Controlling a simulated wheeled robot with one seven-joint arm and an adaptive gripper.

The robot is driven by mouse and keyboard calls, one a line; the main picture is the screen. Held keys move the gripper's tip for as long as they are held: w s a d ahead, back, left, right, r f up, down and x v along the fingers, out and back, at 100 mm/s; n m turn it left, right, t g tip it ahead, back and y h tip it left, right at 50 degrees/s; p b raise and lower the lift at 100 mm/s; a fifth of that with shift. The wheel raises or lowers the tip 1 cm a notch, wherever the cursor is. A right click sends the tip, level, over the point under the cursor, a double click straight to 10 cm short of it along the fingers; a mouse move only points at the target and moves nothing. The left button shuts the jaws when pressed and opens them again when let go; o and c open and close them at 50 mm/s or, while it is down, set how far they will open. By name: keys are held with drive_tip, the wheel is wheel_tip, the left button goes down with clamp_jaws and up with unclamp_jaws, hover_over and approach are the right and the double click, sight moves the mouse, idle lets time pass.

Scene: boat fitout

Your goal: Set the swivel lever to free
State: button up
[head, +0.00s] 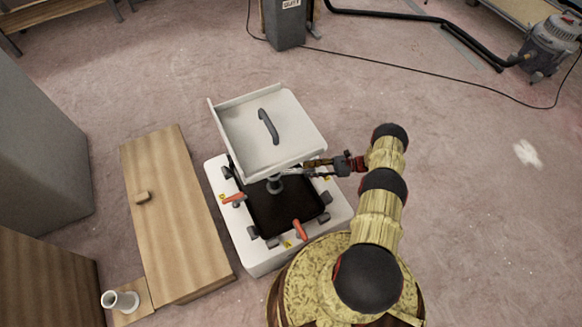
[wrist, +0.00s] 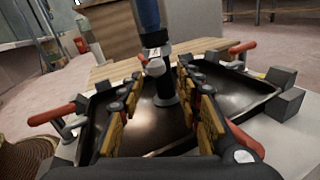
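My gripper (head: 308,165) reaches in from the right, over the far right edge of a black tray (head: 290,212) on a white base. In the wrist view its two fingers (wrist: 160,84) are apart, with nothing held. An upright post (wrist: 148,15), blue above with a silver collar (wrist: 156,68) and a dark lower part, stands in the tray beyond the fingers, between them in the picture. Orange-red levers sit around the tray, one at its left (head: 234,198) and one at its front (head: 300,229). I cannot tell which part is the swivel lever or how it is set.
A white panel (head: 285,140) with a dark handle (head: 268,126) is raised above the tray's far side. Dark blocks line the tray's rim. A wooden cabinet (head: 170,220) stands to the left, with a white cup (head: 120,301) near its front.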

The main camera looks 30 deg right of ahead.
sight(293, 171)
drive_tip(key=shift+s+r+b+x, duration=0.1)
drive_tip(key=shift+r+b+x, duration=0.15)
drive_tip(key=shift+x, duration=1.75)
drive_tip(key=shift+s+r+b+x, duration=0.15)
drive_tip(key=shift+b+x, duration=0.2)
drive_tip(key=shift+x, duration=1.6)
drive_tip(key=shift+a, duration=0.1)
drive_tip(key=shift+c, duration=0.9)
clamp_jaws()
